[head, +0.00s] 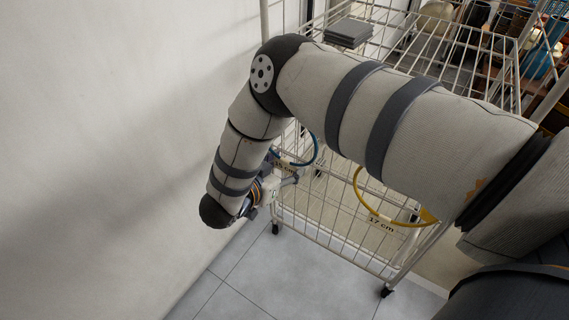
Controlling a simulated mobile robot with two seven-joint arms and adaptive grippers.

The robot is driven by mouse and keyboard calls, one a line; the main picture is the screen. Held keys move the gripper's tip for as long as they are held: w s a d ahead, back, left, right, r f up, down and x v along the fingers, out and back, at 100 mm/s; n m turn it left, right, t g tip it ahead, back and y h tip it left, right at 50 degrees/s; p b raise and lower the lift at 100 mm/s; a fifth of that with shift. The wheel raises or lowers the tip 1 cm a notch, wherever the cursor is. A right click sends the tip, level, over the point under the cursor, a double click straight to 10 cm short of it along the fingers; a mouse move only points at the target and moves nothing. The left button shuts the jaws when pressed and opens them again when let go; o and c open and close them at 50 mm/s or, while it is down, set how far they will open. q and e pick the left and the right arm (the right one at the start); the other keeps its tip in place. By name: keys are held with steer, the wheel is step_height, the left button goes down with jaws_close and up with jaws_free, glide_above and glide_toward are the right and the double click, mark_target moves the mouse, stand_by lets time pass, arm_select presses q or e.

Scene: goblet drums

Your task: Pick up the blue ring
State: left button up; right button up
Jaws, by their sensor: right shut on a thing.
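The blue ring (316,152) shows as a thin arc beside the wire rack's near side, partly hidden behind my right arm. My right gripper (284,172) is at the ring's left part, below my bent forearm, and is shut on the ring. The fingers are small and partly covered by the wrist, so the exact grip is hard to see. My left gripper is not in view.
A white wire rack (335,236) on casters stands right of the gripper. A yellow ring (362,198) with a 17 cm label is at its side. Grey boxes (348,32) lie on top. A pale wall (90,150) is close on the left; tiled floor (235,285) is clear.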

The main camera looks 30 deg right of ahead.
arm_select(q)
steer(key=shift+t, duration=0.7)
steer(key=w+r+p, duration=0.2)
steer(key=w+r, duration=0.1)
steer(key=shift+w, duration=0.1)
arm_select(e)
steer(key=s+a+r, duration=0.9)
steer(key=s+r, duration=0.1)
steer(key=r, duration=0.2)
steer(key=shift+s+a+r, duration=0.15)
steer(key=shift+s, duration=0.1)
